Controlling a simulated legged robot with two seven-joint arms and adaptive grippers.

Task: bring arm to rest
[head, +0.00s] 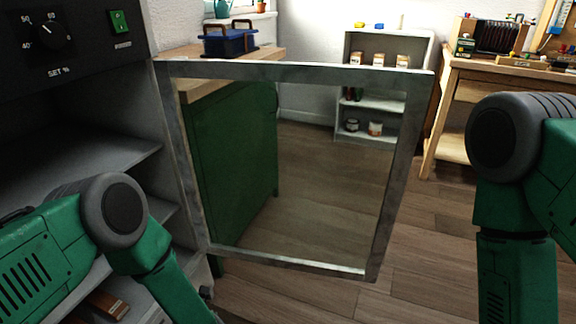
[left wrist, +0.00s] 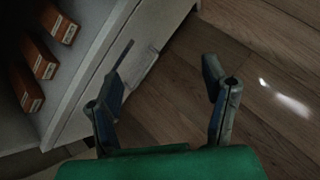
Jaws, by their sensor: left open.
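My left arm (head: 120,235) comes in from the left in the head view and reaches down in front of the cabinet; its gripper is below the picture there. In the left wrist view my left gripper (left wrist: 165,85) is open, with nothing between its fingers. It hangs over the wooden floor beside the cabinet's lower edge. My right arm (head: 515,215) hangs down at the right of the head view, and its gripper is out of the picture.
A cabinet (head: 110,160) with a dial and shelves stands at the left. Its glass door (head: 300,72), grey-framed, stands open across the middle. Orange-brown boxes (left wrist: 45,65) lie on its lower shelf. A green cupboard (head: 235,150), shelf unit (head: 430,45) and workbench (head: 500,70) stand behind. Floor at right is clear.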

